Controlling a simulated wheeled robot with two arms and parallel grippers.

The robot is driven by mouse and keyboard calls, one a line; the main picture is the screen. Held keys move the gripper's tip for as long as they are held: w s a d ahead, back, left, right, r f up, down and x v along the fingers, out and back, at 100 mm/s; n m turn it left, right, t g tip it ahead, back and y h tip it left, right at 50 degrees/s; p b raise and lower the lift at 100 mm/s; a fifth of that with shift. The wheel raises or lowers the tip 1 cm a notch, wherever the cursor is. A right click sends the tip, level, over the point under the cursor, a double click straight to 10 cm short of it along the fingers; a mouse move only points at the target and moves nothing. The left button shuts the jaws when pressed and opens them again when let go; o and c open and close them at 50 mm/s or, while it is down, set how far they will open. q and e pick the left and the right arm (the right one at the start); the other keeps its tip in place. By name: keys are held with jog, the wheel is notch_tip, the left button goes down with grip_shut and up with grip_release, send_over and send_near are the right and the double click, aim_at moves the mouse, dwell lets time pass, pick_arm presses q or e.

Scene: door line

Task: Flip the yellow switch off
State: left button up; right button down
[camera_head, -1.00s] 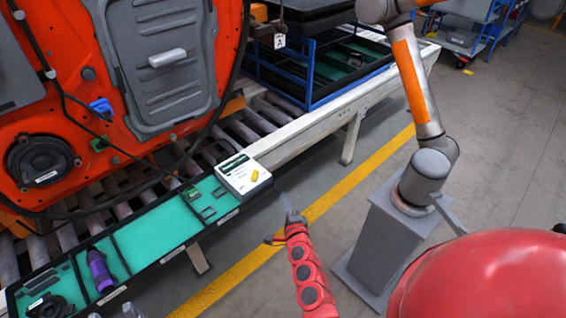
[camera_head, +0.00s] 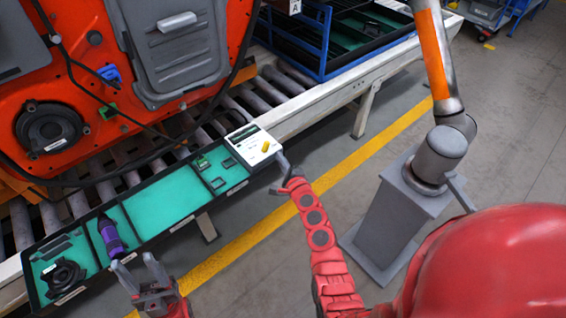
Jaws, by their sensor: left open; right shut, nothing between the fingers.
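The yellow switch (camera_head: 265,146) sits on top of a white box (camera_head: 249,134) at the right end of the green-lined tray. My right gripper (camera_head: 279,158) is shut and empty, with its tip close beside the box's right edge, near the switch. I cannot tell whether it touches the box. My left gripper (camera_head: 138,273) is open and empty at the bottom, just in front of the tray's left part. The switch is not covered by either gripper.
A grey pedestal (camera_head: 394,215) with another arm stands at the right.

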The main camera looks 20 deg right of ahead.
aim_at(274, 153)
jog(key=w+b, duration=0.1)
jog(key=w, duration=0.1)
jog(key=w+f, duration=0.1)
jog(key=w, duration=0.2)
jog(key=shift+w+a+b, duration=0.1)
jog(key=shift+b, duration=0.25)
jog(key=shift+w+r, duration=0.1)
jog(key=shift+w, duration=0.35)
jog(key=shift+b, duration=0.45)
jog(key=shift+a+n, duration=0.1)
jog(key=shift+n, duration=0.2)
